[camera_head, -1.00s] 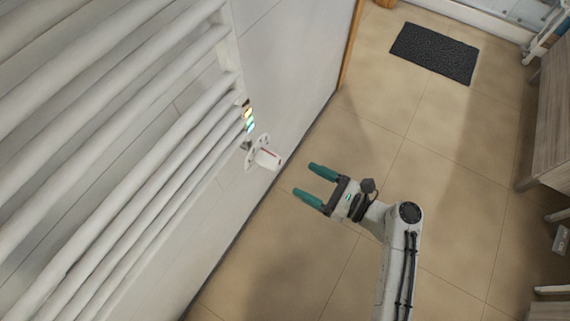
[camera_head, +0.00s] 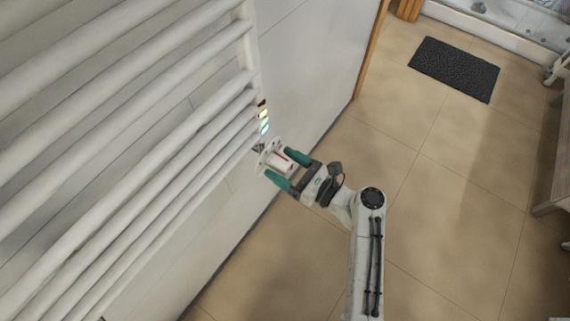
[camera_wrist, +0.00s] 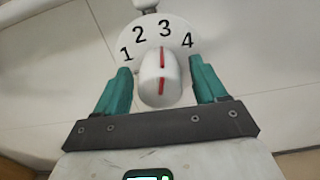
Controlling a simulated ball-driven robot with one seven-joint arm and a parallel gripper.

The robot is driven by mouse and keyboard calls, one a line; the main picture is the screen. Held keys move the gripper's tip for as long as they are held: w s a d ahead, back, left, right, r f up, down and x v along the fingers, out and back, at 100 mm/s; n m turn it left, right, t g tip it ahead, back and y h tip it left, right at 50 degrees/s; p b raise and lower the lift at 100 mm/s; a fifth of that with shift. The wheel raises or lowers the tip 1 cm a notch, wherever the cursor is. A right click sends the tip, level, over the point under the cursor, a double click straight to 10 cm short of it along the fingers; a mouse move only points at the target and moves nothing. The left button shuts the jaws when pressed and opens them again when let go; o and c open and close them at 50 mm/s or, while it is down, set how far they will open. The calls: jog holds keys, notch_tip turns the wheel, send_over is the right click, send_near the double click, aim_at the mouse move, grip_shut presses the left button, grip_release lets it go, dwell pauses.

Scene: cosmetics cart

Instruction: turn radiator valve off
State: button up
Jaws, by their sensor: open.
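The radiator valve is a white knob (camera_wrist: 160,82) with a red line, in front of a round white dial plate (camera_wrist: 140,34) marked 1, 2, 3 and 4. In the wrist view the red line points up, close to the 3. In the head view the knob (camera_head: 281,163) sits at the lower right edge of the radiator. My gripper (camera_head: 286,168) has green fingers, one on each side of the knob. In the wrist view the gripper (camera_wrist: 160,88) is open, with gaps visible between the fingers and the knob.
The white tubular radiator (camera_head: 130,140) fills the left of the head view, against a pale wall (camera_head: 310,60). Small coloured labels (camera_head: 264,121) are above the valve. The tiled floor (camera_head: 430,200) is open to the right, with a dark mat (camera_head: 455,69) farther back.

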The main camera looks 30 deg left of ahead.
jog(key=shift+c, duration=0.5)
jog(key=c, duration=0.9)
jog(key=shift+c, duration=0.2)
jog(key=n+b, duration=0.1)
jog(key=n, duration=0.4)
jog(key=shift+f+n, duration=0.1)
jog(key=shift+n, duration=0.3)
jog(key=n+b, duration=0.3)
jog(key=n, duration=0.3)
jog(key=shift+s+f, duration=0.1)
jog(key=n+b, duration=0.5)
jog(key=n, duration=0.1)
jog(key=shift+f+n, duration=0.15)
jog(key=shift+n, duration=0.15)
jog(key=n+b, duration=0.3)
jog(key=n, duration=0.2)
jog(key=shift+b, duration=0.35)
jog(key=shift+s, duration=0.1)
